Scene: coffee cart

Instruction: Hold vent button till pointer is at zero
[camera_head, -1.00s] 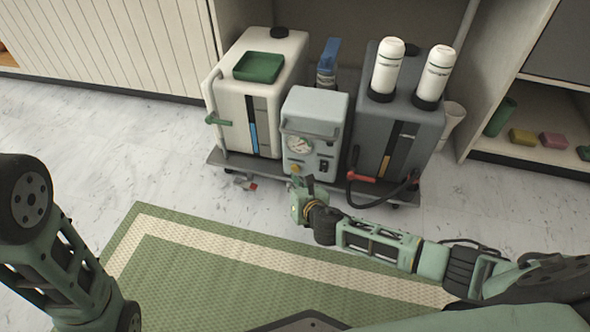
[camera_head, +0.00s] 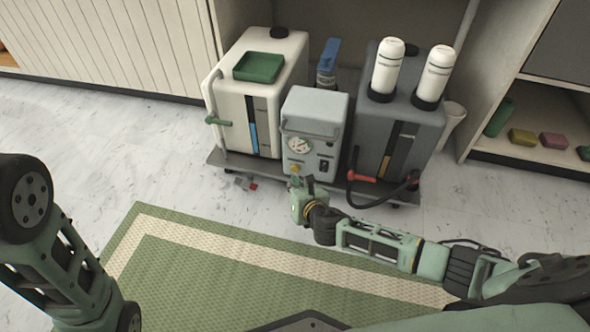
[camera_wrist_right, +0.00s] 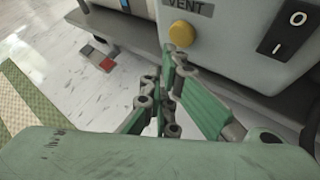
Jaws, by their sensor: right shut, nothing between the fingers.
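The grey pump box (camera_head: 314,112) stands in the middle of the cart, with a round white gauge (camera_head: 300,146) on its front. The gauge's pointer is too small to read surely. The yellow vent button (camera_wrist_right: 182,33) sits under the VENT label (camera_wrist_right: 188,8) in the right wrist view; it also shows low on the box in the head view (camera_head: 295,169). My right gripper (camera_wrist_right: 172,52) is shut and empty. Its fingertips are at the button's lower left edge; I cannot tell whether they touch or press it. My left gripper is out of view.
A black rocker switch (camera_wrist_right: 285,32) is right of the button. A white tank (camera_head: 235,105) stands left of the box and a grey tank (camera_head: 425,122) right of it. A black hose with a red end (camera_head: 362,178) hangs close by. A small grey-red object (camera_head: 246,183) lies on the floor.

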